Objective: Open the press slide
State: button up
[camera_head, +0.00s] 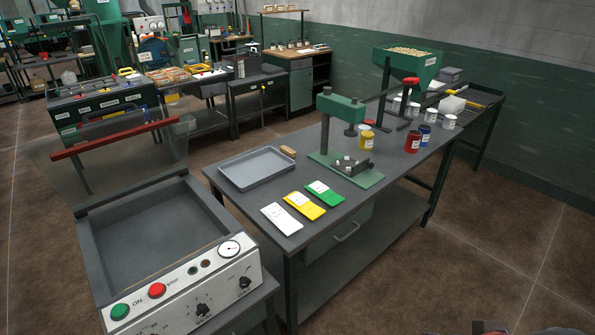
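A green bench press (342,109) stands on the dark workbench (300,185). Its column rises from a green base plate (372,181), and a dark ram (350,130) hangs from its head. A dark slide-like block (357,168) with small light pieces on it sits on the base plate below the ram. I cannot tell from this view whether the slide is open or shut. My gripper is not in view. Small dark shapes at the bottom right edge are too cut off to identify.
A grey tray (256,168) and white, yellow and green cards lie left of the press. Red (412,142), yellow and blue cans stand to its right. A control panel (185,295) fills the near left. The bench front has a drawer (340,236). Floor at right is clear.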

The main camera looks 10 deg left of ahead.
aim_at(351, 166)
jog(key=u, duration=0.25)
jog(key=i+j+z, duration=0.1)
jog(key=i, duration=0.55)
jog(key=i+j+z, duration=0.1)
jog(key=i, duration=0.5)
jog(key=i+j+z, duration=0.1)
jog(key=i, duration=0.55)
jog(key=j, duration=0.1)
